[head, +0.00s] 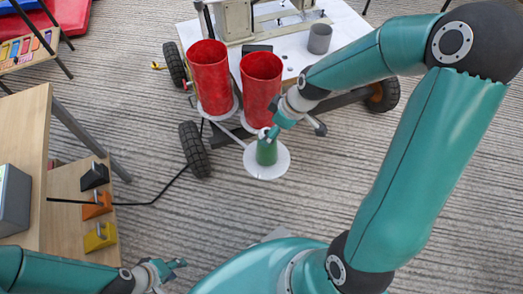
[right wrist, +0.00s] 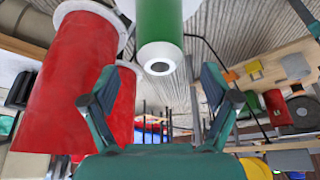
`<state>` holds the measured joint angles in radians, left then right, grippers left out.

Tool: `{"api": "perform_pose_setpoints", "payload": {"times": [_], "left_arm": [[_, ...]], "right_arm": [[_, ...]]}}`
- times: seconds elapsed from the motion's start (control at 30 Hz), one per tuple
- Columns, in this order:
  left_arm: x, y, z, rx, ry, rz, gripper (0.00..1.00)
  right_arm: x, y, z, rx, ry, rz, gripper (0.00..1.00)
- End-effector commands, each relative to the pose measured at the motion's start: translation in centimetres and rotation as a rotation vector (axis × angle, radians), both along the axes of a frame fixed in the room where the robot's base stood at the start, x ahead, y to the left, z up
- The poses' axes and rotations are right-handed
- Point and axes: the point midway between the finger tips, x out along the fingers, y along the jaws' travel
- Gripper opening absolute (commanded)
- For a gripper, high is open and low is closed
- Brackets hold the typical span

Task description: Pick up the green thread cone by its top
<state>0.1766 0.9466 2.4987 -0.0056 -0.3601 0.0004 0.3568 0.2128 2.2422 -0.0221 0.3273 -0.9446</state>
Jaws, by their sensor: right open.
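The green thread cone (head: 266,153) stands on a round white plate (head: 281,165) beside the cart in the head view. My right gripper (head: 271,132) is over its top and partly hides it. In the right wrist view the cone (right wrist: 160,28) hangs into the picture from the upper edge, its pale round tip with a dark hole facing the jaws. My right gripper (right wrist: 157,92) is open, with one finger either side of the tip's line and nothing between the fingertips. My left gripper (head: 176,266) is low in the head view, far from the cone; its jaw gap is unclear.
Two large red cylinders (head: 209,75) (head: 261,88) stand close behind the cone on the cart's near side. A grey cup (head: 319,39) sits on the white cart top (head: 352,28). A wooden bench (head: 66,190) with coloured blocks stands left. Striped floor right of the cone is clear.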

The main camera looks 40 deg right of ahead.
Motion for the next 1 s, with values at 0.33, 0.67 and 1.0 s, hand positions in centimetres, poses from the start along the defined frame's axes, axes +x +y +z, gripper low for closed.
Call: {"api": "perform_pose_setpoints", "payload": {"times": [0.33, 0.67, 1.0], "left_arm": [[0.0, 0.0, -2.0, 0.000, 0.000, 0.000, 0.40], [0.0, 0.0, -2.0, 0.000, 0.000, 0.000, 0.40], [0.0, 0.0, -2.0, 0.000, 0.000, 0.000, 0.40]], "right_arm": [[1.4, 0.7, -4.3, 0.001, 0.001, 0.003, 0.87], [1.6, 0.8, -4.5, 0.001, -0.002, 0.002, 0.80], [1.6, 0.8, -4.5, 0.001, -0.002, 0.002, 0.24]]}}
